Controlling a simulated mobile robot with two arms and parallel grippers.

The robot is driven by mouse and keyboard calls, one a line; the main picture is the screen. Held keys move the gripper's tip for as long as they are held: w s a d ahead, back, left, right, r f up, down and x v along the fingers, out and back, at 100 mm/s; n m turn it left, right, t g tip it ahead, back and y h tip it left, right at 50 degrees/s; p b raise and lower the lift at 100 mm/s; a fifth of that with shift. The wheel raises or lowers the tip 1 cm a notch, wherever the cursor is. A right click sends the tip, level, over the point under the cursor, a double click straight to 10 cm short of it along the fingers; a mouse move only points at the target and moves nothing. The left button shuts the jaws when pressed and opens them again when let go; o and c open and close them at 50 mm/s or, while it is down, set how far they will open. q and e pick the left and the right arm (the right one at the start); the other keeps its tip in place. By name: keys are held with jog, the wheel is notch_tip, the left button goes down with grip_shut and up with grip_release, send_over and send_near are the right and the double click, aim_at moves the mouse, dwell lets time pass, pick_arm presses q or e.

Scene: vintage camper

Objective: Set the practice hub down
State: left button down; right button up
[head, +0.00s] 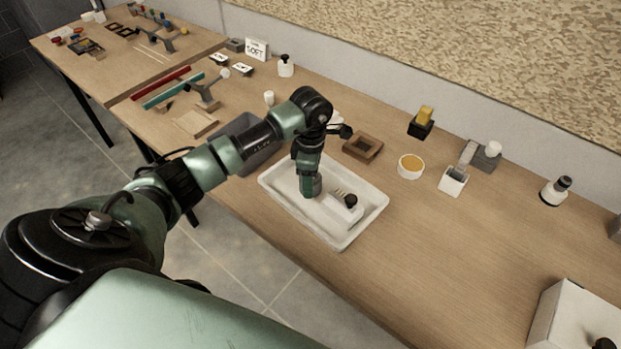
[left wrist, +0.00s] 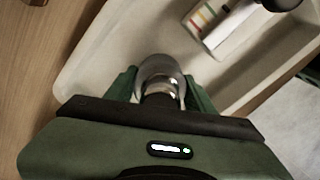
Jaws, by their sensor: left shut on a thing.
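My left gripper (head: 311,192) points down over the white tray (head: 300,213) on the wooden counter. In the left wrist view its green fingers (left wrist: 161,92) are shut on a round, silvery metal piece (left wrist: 158,68), which I take to be the practice hub. The hub is over the pale floor of the tray (left wrist: 110,52); I cannot tell whether it touches it. In the head view the gripper hides the hub. A white block with a black knob (head: 345,212) is in the tray, right beside the gripper. My right gripper is not in view.
A grey bin (head: 262,157) is behind my forearm, left of the tray. A brown square frame (head: 362,145), a round orange-topped dish (head: 410,166) and a white open box (head: 452,181) are to the right.

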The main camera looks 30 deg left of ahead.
pick_arm(q)
jog(key=shift+f, duration=0.15)
jog(key=c, duration=0.6)
grip_release()
jog(key=shift+o, duration=0.2)
jog(key=shift+r, duration=0.35)
notch_tip(320, 180, up, 10)
jog(key=b, duration=0.3)
jog(key=shift+r, duration=0.85)
